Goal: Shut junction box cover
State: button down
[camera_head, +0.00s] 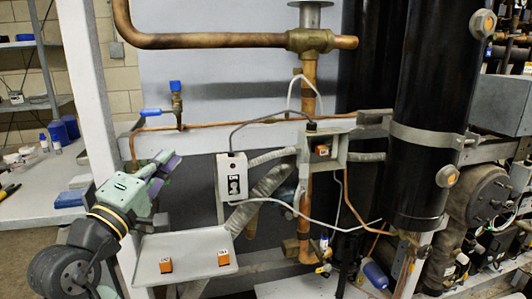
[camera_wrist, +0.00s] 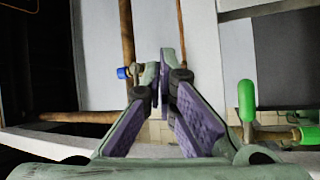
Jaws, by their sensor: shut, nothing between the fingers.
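The likely junction box is a small grey housing (camera_head: 322,150) in the middle of the head view, beside the vertical copper pipe. Its front looks open, and an orange block (camera_head: 322,150) shows inside. I cannot clearly tell which part is its cover. My gripper (camera_head: 166,168) is at the left in the head view, well left of the housing and apart from it. In the wrist view its purple fingers (camera_wrist: 164,85) come together at the tips, shut and empty. The junction box cannot be made out in the wrist view.
A grey switch box (camera_head: 232,178) stands between my gripper and the housing. Below it is a tray (camera_head: 200,245) with two orange blocks. A blue-handled valve (camera_head: 176,98) is above my gripper. A large black cylinder (camera_head: 430,110) stands at right; cables hang around the housing.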

aim_at(302, 167)
jog(key=s+d+f+m+g+h+p, duration=0.2)
jog(key=d+f+m+g+h, duration=0.15)
jog(key=d+g+h, duration=0.6)
jog(key=w+d+t+y+p, duration=0.1)
jog(key=w+d, duration=0.5)
jog(key=d, duration=0.6)
jog(key=shift+w+d+f+n+y+p, duration=0.15)
jog(key=shift+w+n+y+p, duration=0.25)
jog(key=shift+y+p, duration=0.15)
jog(key=shift+d+t, duration=0.1)
jog(key=shift+t, duration=0.15)
jog(key=shift+s+d+p, duration=0.2)
jog(key=shift+d+p, duration=0.15)
jog(key=shift+d, duration=0.05)
jog(key=shift+d, duration=0.15)
